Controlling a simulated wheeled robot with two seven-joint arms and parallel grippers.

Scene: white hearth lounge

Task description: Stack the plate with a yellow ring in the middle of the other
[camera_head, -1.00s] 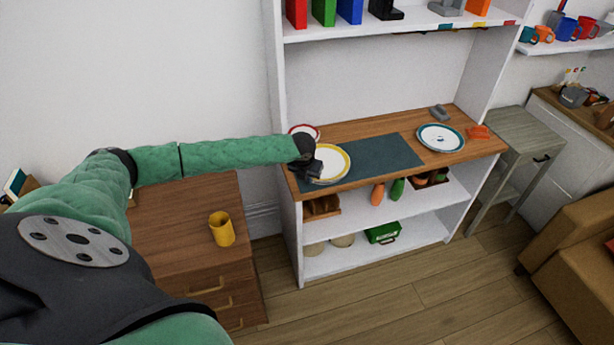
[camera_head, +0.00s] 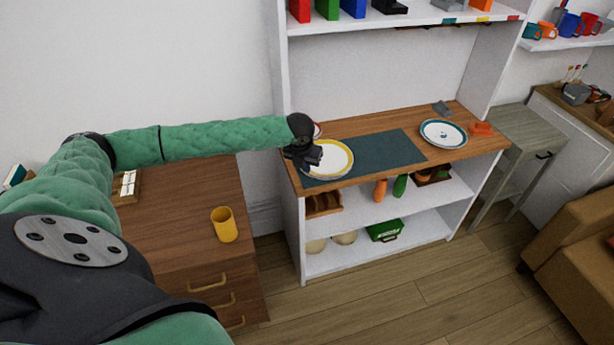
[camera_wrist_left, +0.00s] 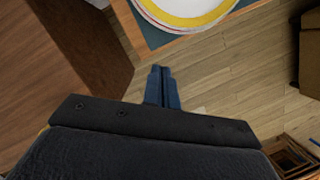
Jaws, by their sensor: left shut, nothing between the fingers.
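The white plate with a yellow ring (camera_head: 333,158) lies on the left end of a dark mat (camera_head: 390,152) on the wooden shelf top. Its rim also shows at the top of the left wrist view (camera_wrist_left: 190,18). A white plate with a teal ring (camera_head: 443,133) lies to the right of the mat. A red-rimmed plate (camera_head: 318,130) is mostly hidden behind my left gripper. My left gripper (camera_head: 315,157) is shut and empty at the left edge of the yellow-ringed plate; its closed fingers (camera_wrist_left: 161,82) show in the wrist view. My right gripper is out of view.
A grey object (camera_head: 441,108) and an orange one (camera_head: 481,129) lie near the teal-ringed plate. A yellow cup (camera_head: 224,225) stands on the brown drawer cabinet (camera_head: 175,240). A white upper shelf (camera_head: 400,22) hangs above the wooden top.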

